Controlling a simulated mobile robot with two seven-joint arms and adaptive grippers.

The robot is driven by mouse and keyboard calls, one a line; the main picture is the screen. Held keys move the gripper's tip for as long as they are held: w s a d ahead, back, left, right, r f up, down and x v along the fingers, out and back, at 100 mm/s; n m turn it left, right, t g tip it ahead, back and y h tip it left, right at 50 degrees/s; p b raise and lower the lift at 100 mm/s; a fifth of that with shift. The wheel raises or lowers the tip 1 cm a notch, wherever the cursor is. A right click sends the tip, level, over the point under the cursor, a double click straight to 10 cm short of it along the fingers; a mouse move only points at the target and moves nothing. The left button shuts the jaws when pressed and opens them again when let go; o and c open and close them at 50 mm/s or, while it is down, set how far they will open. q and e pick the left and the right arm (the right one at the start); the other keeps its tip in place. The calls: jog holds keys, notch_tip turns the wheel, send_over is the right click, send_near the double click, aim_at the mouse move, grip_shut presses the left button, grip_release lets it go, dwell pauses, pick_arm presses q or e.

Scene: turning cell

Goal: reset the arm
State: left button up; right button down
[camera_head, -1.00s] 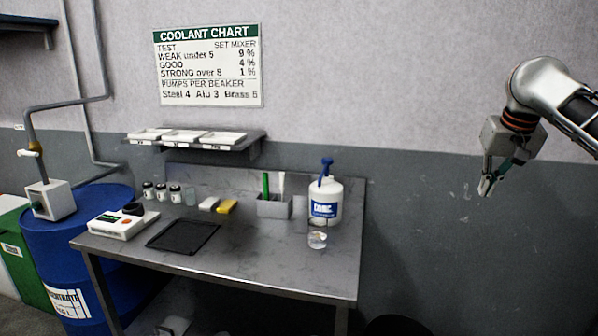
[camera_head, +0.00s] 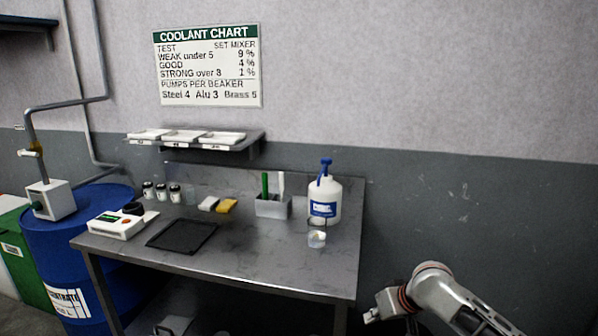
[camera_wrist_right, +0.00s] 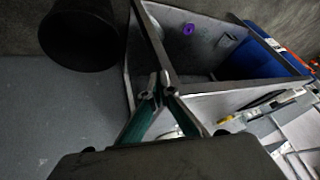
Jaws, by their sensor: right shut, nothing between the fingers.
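My right gripper (camera_head: 371,317) is low at the lower right of the head view, beyond the right side of the metal table (camera_head: 277,262), with its arm coming in from the right edge. Its fingers are small and partly dark there. In the right wrist view, the two fingertips (camera_wrist_right: 158,86) meet with nothing between them. They point toward the table frame; I cannot tell how far off it is. My left gripper is in neither view.
On the table stand a white pump bottle (camera_head: 325,198), a beaker (camera_head: 317,239), a grey holder (camera_head: 272,207) and a black tray (camera_head: 182,236). A blue drum (camera_head: 62,245) is at left. A black bin (camera_wrist_right: 80,32) shows in the wrist view.

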jog(key=s+a+f+t+y, duration=0.1)
jog(key=s+a+f, duration=0.2)
jog(key=s+f, duration=0.4)
jog(key=s+a+f+t+y, duration=0.1)
jog(key=s+a+f, duration=0.1)
jog(key=s+f, duration=0.45)
jog(key=s+d+f+t+h, duration=0.1)
jog(key=s+d+f, duration=0.2)
jog(key=s, duration=0.6)
jog(key=s+d+f+n+t+h, duration=0.1)
jog(key=s+d, duration=0.4)
jog(key=s, duration=0.5)
jog(key=shift+f+n+t+h, duration=0.3)
jog(key=shift+f+t+h, duration=0.1)
jog(key=shift+f+h, duration=0.4)
